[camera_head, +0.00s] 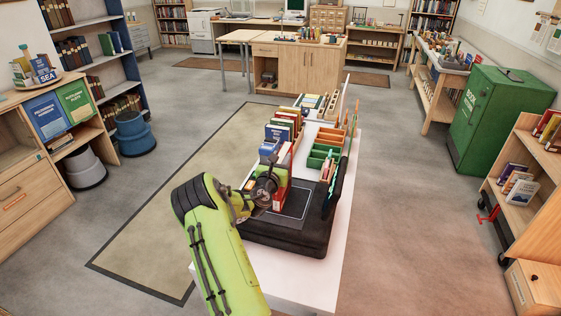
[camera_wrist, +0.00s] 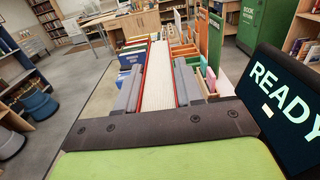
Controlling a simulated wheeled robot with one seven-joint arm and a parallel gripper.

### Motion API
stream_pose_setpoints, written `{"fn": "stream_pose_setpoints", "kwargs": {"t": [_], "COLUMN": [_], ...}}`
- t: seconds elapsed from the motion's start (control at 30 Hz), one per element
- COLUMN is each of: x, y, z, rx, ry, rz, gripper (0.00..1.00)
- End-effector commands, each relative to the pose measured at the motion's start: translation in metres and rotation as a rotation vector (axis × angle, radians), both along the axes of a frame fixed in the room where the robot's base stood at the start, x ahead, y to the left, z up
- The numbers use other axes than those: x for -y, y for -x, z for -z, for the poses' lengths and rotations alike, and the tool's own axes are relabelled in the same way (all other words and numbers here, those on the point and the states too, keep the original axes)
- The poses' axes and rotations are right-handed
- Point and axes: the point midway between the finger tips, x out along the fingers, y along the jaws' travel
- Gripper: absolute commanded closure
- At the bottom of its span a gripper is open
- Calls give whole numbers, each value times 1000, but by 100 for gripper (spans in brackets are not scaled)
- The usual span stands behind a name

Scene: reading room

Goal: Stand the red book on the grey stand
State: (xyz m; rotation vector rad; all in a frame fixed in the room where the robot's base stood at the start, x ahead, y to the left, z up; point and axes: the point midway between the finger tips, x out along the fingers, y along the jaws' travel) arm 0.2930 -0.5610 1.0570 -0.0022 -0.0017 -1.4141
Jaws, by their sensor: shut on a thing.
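My gripper (camera_head: 265,188) is shut on a red book, with one grey finger on each side of it. In the wrist view the red book (camera_wrist: 158,82) is upright between the fingers, its pale page edge facing the camera and its red covers showing as thin lines. In the head view only part of the red book (camera_head: 280,196) shows behind my gripper. A black device (camera_head: 285,236) with a dark grey, light-outlined panel (camera_head: 294,203) lies just right of the book; this may be the grey stand. I cannot tell whether the book touches it.
A screen reading READY (camera_wrist: 285,95) rises at the device's right. Beyond my gripper, a row of books (camera_head: 283,127) and green and orange compartments (camera_head: 322,152) fill the white table (camera_head: 312,285). A green cabinet (camera_head: 495,115) and a book cart (camera_head: 530,190) stand right. Floor is clear around the table.

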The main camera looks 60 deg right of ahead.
Motion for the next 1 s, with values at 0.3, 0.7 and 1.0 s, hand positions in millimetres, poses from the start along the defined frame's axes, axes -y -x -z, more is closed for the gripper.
{"fn": "stream_pose_setpoints", "kwargs": {"t": [0.3, 0.7, 1.0], "x": [0, -12, -88], "y": [0, 1, 13], "z": [1, 0, 3], "rx": [0, -1, -5], "ry": [-1, -3, -3], "rz": [0, 0, -3], "gripper": [39, 38, 38]}}
